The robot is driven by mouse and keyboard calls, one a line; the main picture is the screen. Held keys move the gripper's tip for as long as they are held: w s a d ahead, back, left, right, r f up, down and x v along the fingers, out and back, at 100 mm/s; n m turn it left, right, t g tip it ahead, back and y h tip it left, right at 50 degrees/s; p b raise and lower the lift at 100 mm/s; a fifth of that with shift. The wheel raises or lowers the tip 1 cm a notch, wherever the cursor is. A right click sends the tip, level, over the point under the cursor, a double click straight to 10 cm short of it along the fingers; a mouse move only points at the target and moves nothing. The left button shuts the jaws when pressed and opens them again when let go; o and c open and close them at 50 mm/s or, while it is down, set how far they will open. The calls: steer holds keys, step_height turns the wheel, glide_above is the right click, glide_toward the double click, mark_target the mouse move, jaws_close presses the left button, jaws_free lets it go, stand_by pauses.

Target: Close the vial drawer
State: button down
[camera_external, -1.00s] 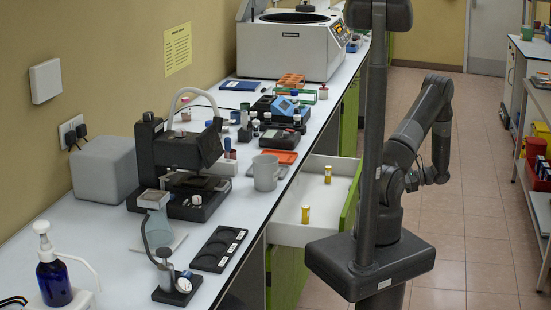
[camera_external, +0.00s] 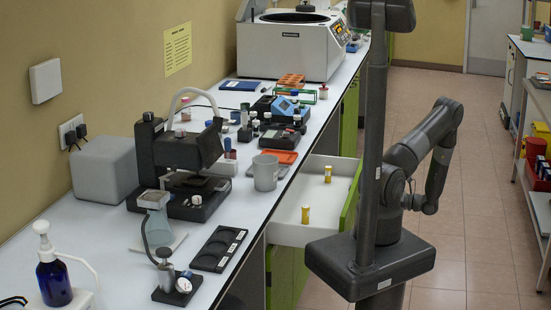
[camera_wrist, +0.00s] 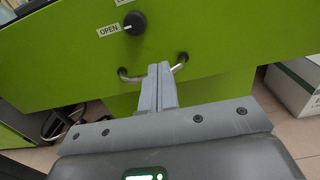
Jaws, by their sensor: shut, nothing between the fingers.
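The vial drawer (camera_external: 290,232) stands open, pulled out from under the bench, with a white inside and a green front (camera_external: 349,205). Two amber vials with white caps stand upright in it, one near the back (camera_external: 327,174) and one nearer (camera_external: 305,214). In the wrist view a green front (camera_wrist: 215,35) fills the top, with a curved metal handle (camera_wrist: 126,76). My gripper (camera_wrist: 165,68) is shut and empty, its fingertips in front of the handle's middle; I cannot tell whether they touch. In the external view my gripper is hidden behind my column.
A black knob (camera_wrist: 135,22) with an "OPEN" label (camera_wrist: 108,30) is on the green front above the handle. A white box (camera_wrist: 295,88) stands on the floor at right. The bench top (camera_external: 215,222) holds lab equipment. Tiled floor (camera_external: 480,220) is clear to the right.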

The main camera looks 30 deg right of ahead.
mark_target(338, 205)
steer(key=shift+x, duration=2.35)
steer(key=x, duration=2.5)
steer(key=shift+f, duration=0.15)
steer(key=shift+w+a, duration=0.25)
steer(key=shift+a, duration=0.1)
steer(key=shift+w, duration=0.1)
steer(key=v, duration=1.5)
